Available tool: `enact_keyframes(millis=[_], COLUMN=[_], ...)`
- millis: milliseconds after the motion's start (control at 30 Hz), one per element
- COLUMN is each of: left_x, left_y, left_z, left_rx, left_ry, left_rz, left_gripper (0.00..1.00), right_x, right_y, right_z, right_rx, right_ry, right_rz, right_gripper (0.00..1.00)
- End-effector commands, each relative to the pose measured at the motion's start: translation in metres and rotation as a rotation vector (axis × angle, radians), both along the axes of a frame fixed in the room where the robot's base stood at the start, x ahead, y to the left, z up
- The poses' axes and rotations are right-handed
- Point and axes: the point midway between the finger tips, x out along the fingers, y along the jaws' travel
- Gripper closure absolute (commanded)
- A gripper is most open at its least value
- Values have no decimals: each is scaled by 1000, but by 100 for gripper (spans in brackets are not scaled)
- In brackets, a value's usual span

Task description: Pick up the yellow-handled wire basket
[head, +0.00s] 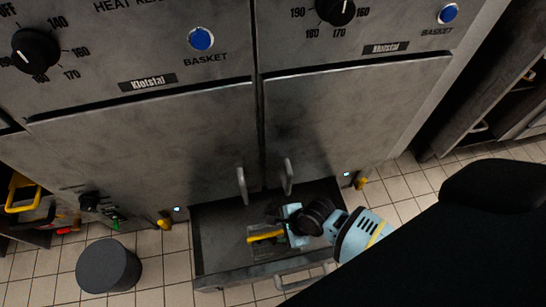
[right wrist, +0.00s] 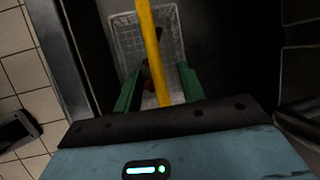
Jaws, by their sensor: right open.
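The wire basket with its yellow handle (head: 265,237) sits in the open drawer at the bottom of the steel fryer cabinet in the head view. In the right wrist view the pale mesh basket (right wrist: 126,38) lies beyond my fingers, and its yellow handle (right wrist: 151,45) runs lengthwise between them. My right gripper (right wrist: 160,80) is open, with one green finger on each side of the handle. I cannot tell whether either finger touches it. In the head view my right gripper (head: 283,226) is over the drawer beside the basket, partly hiding it. My left gripper is not in view.
The open drawer (head: 215,282) has raised walls and a front bar handle. Cabinet doors (head: 150,140) with vertical handles rise above it. A dark grey cylinder (head: 108,268) stands on the tiled floor at left. Another yellow handle (head: 24,190) shows at the far left.

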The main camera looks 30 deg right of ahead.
Motion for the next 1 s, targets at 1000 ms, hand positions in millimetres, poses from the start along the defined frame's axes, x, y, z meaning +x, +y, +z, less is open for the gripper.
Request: enact_keyframes(millis=[1000], left_x=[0], left_y=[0], left_z=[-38], left_rx=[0], left_ry=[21], left_rz=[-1], left_gripper=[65], right_x=[11], right_y=[18], right_z=[-46], right_rx=[0], right_ry=[-1], right_rz=[1], right_gripper=[80])
